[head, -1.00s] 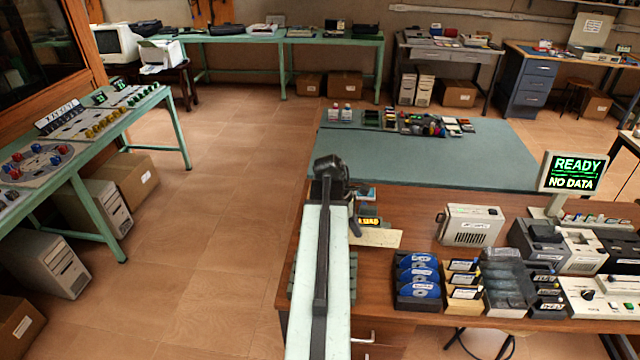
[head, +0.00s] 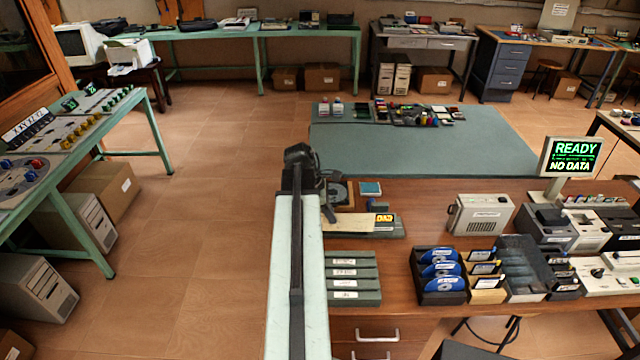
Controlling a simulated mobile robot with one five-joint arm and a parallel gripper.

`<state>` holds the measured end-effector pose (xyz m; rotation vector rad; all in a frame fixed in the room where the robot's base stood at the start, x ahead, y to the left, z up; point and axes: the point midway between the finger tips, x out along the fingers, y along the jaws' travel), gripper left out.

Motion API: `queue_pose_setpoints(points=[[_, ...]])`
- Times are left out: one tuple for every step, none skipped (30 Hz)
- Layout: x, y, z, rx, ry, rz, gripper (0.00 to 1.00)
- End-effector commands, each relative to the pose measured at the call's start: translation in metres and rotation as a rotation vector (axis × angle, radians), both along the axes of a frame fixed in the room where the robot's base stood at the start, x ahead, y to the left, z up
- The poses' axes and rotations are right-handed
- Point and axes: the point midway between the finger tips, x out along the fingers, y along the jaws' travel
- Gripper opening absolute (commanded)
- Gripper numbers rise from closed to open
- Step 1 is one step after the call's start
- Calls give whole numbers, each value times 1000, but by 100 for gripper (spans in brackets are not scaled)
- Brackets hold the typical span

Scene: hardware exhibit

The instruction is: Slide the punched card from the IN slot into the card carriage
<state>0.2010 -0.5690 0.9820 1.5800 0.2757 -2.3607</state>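My dark gripper (head: 326,205) is in the middle of the head view, with its fingers pointing down, partly hidden by my arm. Its fingertips meet the left end of a cream punched card (head: 350,224), and it appears shut on it. The card extends to the right, lying roughly flat in front of and left of a small amber display (head: 384,218) reading "OAD", its left part possibly covered. That display sits on a grey-green unit (head: 388,233). I cannot make out the IN slot or tell for certain which part is the card carriage.
Stacked grey-green labelled boxes (head: 353,279) stand in front of the card. A teal square (head: 370,188) lies behind it. To the right are a beige box (head: 480,214), disc racks (head: 438,290) and a screen (head: 571,157) reading "READY NO DATA". The green mat (head: 420,150) has free room.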

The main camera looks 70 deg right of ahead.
Motion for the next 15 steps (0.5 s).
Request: queue_pose_setpoints(points=[[3,-1,1,0,0,4,0],[6,-4,2,0,0,5,0],[10,-12,5,0,0,8,0],[15,-20,8,-1,0,9,0],[19,-29,12,0,0,10,0],[26,-42,16,-1,0,11,0],[31,-52,19,0,0,12,0],[36,-61,22,0,0,13,0],[41,-72,25,-1,0,14,0],[45,-79,27,0,0,15,0],[48,-84,28,0,0,16,0],[51,-90,30,1,0,17,0],[53,-93,30,1,0,17,0],[54,-94,30,0,0,18,0],[55,-95,30,0,0,18,0]])
